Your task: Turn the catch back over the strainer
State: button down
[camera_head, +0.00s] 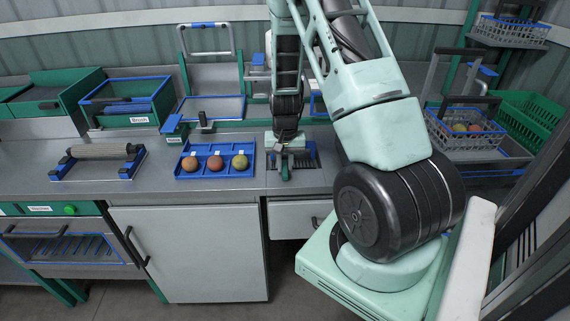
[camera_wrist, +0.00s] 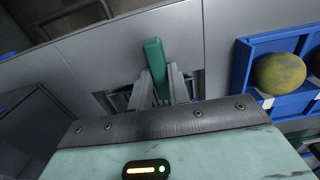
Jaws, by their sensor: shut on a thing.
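My gripper (camera_head: 284,168) points down at the counter's front edge, in the middle of the head view. In the wrist view, my gripper (camera_wrist: 160,92) is shut on a green bar-shaped piece (camera_wrist: 155,62), which looks like the catch. The bar stands out beyond the fingertips, and its lower part is hidden between them. A dark slotted panel with blue edging, probably the strainer (camera_head: 308,160), lies in the counter beside and behind the gripper. My arm and gripper cover part of it, so I cannot tell how the catch sits against it.
A blue tray (camera_head: 214,173) with several round fruits lies close left of my gripper; its edge also shows in the wrist view (camera_wrist: 242,66). A roller on a blue-ended stand (camera_head: 100,152) is farther left. Crates stand along the back. The counter's front edge is clear.

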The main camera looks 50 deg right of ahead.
aim_at(285, 167)
jog(key=c, duration=1.3)
grip_release()
notch_tip(285, 167, up, 18)
jog(key=shift+f+b, duration=0.25)
jog(key=shift+b, duration=0.3)
jog(key=a+r+n+y, duration=0.1)
jog(key=a+n, duration=0.6)
jog(key=a, duration=1.6)
jog(key=s+a+n, duration=0.3)
jog(key=s+a, duration=0.3)
jog(key=s+a+n, duration=0.4)
jog(key=s+a, duration=0.1)
jog(key=a, duration=0.1)
jog(key=s+a+n, duration=0.3)
jog(key=s+a, duration=0.3)
jog(key=shift+s+r+n, duration=0.1)
jog(key=shift+s+n, duration=0.2)
jog(key=shift+s, duration=0.05)
